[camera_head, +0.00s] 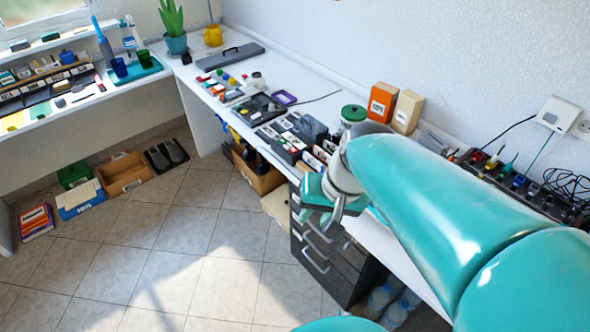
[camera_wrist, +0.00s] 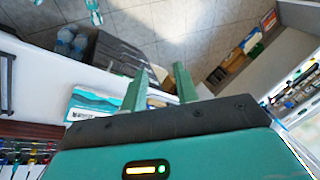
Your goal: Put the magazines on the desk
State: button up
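A stack of colourful flat items that look like magazines (camera_head: 36,222) lies on the floor at the far left, by the leg of the window-side desk. The white desk (camera_head: 300,78) runs along the right wall and joins the window-side desk (camera_head: 130,92) at the corner. My gripper (camera_head: 335,212) is above the front edge of the right-hand desk, over a dark drawer unit, far from the stack. In the wrist view my gripper (camera_wrist: 161,68) shows two green fingers apart with nothing held between them.
The dark drawer unit (camera_head: 325,255) stands under the desk, with water bottles (camera_head: 392,305) beside it. Desk items include a plant (camera_head: 174,30) and an orange box (camera_head: 381,103). The tiled floor's middle is clear.

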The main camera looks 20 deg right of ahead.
notch_tip(320, 180, up, 7)
jog(key=s+a+n+t+h, duration=0.1)
jog(key=a+n+t+h, duration=0.1)
jog(key=n, duration=0.2)
jog(key=shift+s+t+h, duration=0.2)
jog(key=shift+t+h, duration=0.1)
jog(key=shift+t, duration=0.1)
